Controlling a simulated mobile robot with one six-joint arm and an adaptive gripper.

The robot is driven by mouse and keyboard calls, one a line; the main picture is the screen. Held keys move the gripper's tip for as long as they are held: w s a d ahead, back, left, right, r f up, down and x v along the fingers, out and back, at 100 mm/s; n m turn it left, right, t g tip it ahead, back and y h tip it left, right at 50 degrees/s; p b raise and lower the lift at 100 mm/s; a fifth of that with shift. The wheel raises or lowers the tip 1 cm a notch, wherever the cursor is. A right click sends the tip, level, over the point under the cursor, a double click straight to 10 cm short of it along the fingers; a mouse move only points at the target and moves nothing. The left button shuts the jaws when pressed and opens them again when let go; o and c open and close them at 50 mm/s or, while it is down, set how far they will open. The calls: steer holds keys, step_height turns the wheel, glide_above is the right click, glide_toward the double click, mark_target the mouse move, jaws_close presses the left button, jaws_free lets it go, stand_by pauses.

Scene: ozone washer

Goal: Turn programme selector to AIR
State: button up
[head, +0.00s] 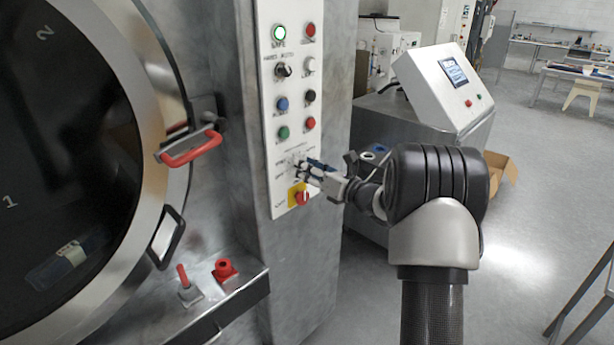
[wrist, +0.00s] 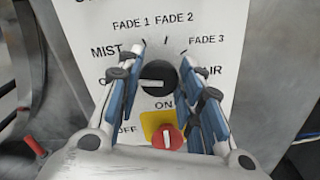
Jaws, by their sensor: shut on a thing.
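The programme selector (wrist: 157,84) is a black round knob with a pale pointer bar, in the middle of the wrist view. Its bar lies roughly level. Labels for MIST, FADE 1, FADE 2 and FADE 3 surround it; a partly covered label ending in "IR" is at its right, and another at its left is mostly hidden. My gripper (wrist: 158,83) has its blue-padded fingers on both sides of the knob and is shut on it. In the head view my gripper (head: 302,168) reaches the lower panel, and its fingers hide most of the selector.
A red rotary switch (wrist: 167,137) on a yellow plate sits close below the selector; it also shows in the head view (head: 302,198). Several buttons and a black switch (head: 283,70) are higher on the white panel (head: 297,98). A red-handled door latch (head: 190,149) juts out at left.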

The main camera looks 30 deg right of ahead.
steer(key=shift+a+f+m+p, duration=0.15)
steer(key=shift+m+p, duration=1.75)
steer(key=shift+m, duration=4.05)
steer(key=shift+d+f+m+p, duration=0.1)
steer(key=shift+m+p, duration=1.85)
steer(key=shift+m, duration=4.05)
steer(key=shift+a+f+m+p, duration=0.15)
steer(key=shift+m+p, duration=1.75)
steer(key=shift+m, duration=4.05)
steer(key=o, duration=1)
steer(key=shift+o, duration=0.2)
